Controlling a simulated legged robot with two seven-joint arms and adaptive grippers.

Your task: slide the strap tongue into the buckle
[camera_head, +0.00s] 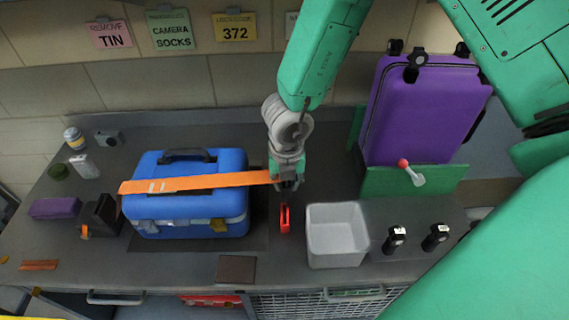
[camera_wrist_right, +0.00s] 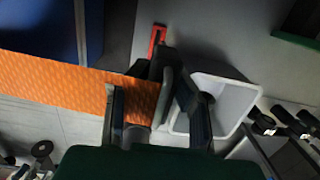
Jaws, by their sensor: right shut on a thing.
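A wide orange strap (camera_head: 200,184) runs across the top of a blue case (camera_head: 190,206). Its right end, the tongue, reaches beyond the case to my right gripper (camera_head: 288,184). The gripper is shut on the strap end and holds it in the air right of the case. In the right wrist view the strap (camera_wrist_right: 70,85) comes in from the left to the fingers. A small red piece (camera_head: 285,219) is on the table just below the gripper, apart from the strap; it may be the buckle, but I cannot tell for sure. My left gripper is not in view.
A white bin (camera_head: 337,251) stands right of the red piece. A purple suitcase (camera_head: 418,112) stands behind green panels (camera_head: 415,181) at the back right. A black block (camera_head: 103,214) is left of the case. A dark flat square (camera_head: 236,269) lies at the front.

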